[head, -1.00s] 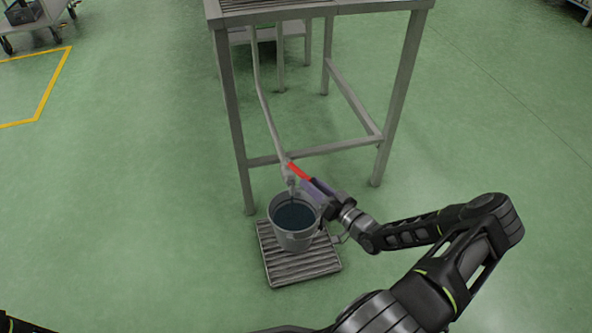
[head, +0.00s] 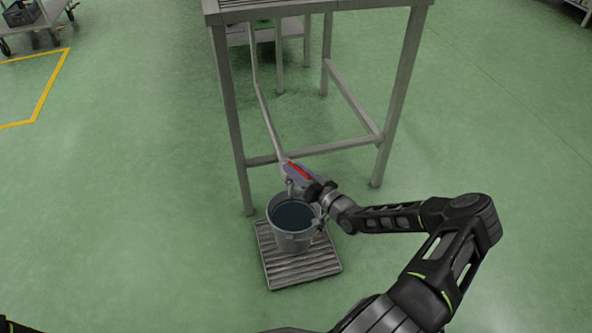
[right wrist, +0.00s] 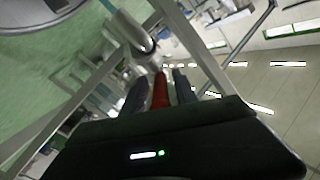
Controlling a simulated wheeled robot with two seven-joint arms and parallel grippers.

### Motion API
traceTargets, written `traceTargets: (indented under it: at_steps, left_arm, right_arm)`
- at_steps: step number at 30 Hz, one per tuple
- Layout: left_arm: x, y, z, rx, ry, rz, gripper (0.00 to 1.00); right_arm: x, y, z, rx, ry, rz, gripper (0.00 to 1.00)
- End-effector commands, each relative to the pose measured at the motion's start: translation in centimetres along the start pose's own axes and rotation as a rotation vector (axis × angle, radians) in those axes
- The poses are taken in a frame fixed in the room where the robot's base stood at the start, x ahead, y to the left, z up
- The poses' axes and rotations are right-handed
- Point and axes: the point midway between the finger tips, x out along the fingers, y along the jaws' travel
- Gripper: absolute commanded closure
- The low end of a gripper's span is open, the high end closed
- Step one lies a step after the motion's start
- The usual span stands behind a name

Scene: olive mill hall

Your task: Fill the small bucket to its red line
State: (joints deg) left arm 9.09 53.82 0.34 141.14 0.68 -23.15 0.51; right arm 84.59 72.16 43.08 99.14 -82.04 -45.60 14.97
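The small grey metal bucket (head: 292,241) stands upright on a slatted grate (head: 302,271). It holds dark liquid (head: 294,214); I cannot make out its red line. A tap (head: 289,184) at the end of a pale pipe (head: 263,105) hangs over the bucket's far rim. Its red lever (head: 300,171) shows between my right gripper's fingers (head: 298,174). In the right wrist view the red lever (right wrist: 160,92) lies between the two fingers (right wrist: 159,88), with narrow gaps beside it, so they look open around it. My left gripper is out of view.
A metal table (head: 330,7) stands behind the bucket, its legs and crossbar close to the pipe and grate. A cart with a dark crate (head: 22,14) is at the far left, near a yellow floor marking (head: 52,85). The green floor is clear on both sides.

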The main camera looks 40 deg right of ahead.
Motion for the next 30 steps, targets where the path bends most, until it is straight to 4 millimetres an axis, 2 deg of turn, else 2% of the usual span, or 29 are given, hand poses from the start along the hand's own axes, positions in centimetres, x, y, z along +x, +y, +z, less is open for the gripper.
traceTargets:
  at_steps: [2, 12, 30]
  left_arm:
    - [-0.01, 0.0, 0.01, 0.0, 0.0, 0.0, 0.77]
    - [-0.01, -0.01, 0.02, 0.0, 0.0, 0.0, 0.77]
    - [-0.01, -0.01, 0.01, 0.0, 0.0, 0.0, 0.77]
  right_arm:
    - [-0.02, 0.0, 0.01, 0.0, 0.0, 0.0, 0.73]
    - [-0.03, 0.0, 0.02, 0.0, 0.0, 0.0, 1.0]
    - [-0.05, 0.01, 0.04, -0.001, -0.001, 0.0, 1.0]
